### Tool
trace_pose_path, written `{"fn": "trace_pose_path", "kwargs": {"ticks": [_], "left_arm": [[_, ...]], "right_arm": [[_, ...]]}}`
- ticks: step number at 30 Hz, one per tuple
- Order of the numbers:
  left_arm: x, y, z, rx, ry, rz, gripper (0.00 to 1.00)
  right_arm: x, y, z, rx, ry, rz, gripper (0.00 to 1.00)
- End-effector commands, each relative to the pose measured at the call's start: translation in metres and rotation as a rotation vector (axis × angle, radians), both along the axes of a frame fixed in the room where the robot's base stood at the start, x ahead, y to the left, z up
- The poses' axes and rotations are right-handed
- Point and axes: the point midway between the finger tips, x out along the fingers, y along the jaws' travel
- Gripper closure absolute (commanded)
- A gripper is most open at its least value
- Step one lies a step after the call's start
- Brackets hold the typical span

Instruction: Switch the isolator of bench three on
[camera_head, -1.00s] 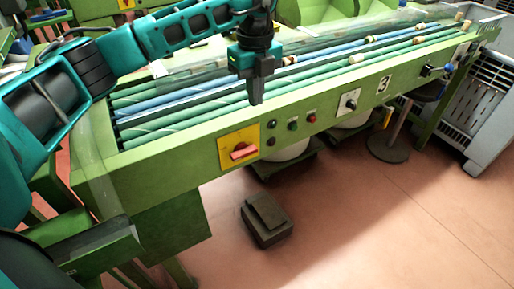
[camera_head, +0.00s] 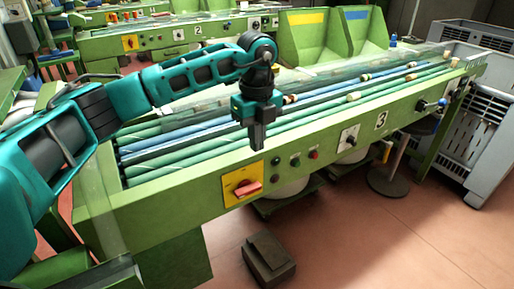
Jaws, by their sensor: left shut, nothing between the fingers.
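Bench three is the long green bench (camera_head: 160,212) in front of me, with a "3" plate (camera_head: 381,121) on its front panel. Its isolator is a red rotary handle (camera_head: 247,188) on a yellow plate (camera_head: 232,181) at the left part of that panel. The handle lies close to horizontal, slightly tilted. My left gripper (camera_head: 257,146) points down, shut and empty, above the bench's near edge. It is above the isolator and apart from it. My right gripper is not in view.
Push buttons (camera_head: 295,160) and a black knob (camera_head: 349,137) sit right of the isolator. A dark pedal box (camera_head: 268,258) is on the floor. Grey crates (camera_head: 477,130) stand at right.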

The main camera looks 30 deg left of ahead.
Motion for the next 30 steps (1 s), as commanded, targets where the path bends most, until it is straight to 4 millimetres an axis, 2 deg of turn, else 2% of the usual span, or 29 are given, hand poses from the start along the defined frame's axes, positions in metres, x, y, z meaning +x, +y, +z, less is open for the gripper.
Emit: {"fn": "trace_pose_path", "kwargs": {"ticks": [1, 9, 15, 21, 30], "left_arm": [[-0.001, 0.0, -0.013, 0.0, 0.004, 0.0, 1.0], [-0.001, 0.0, -0.071, 0.0, 0.004, -0.001, 1.0], [-0.001, 0.0, -0.103, 0.0, 0.002, 0.0, 1.0], [0.0, 0.0, -0.118, -0.001, 0.001, 0.0, 1.0], [0.0, 0.0, -0.119, 0.0, 0.0, -0.001, 1.0]], "right_arm": [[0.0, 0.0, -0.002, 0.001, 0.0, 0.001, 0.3], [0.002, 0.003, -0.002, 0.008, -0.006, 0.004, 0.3], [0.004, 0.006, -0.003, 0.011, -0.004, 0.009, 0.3], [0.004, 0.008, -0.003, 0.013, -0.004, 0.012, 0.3], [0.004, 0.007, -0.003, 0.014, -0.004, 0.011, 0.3]]}}
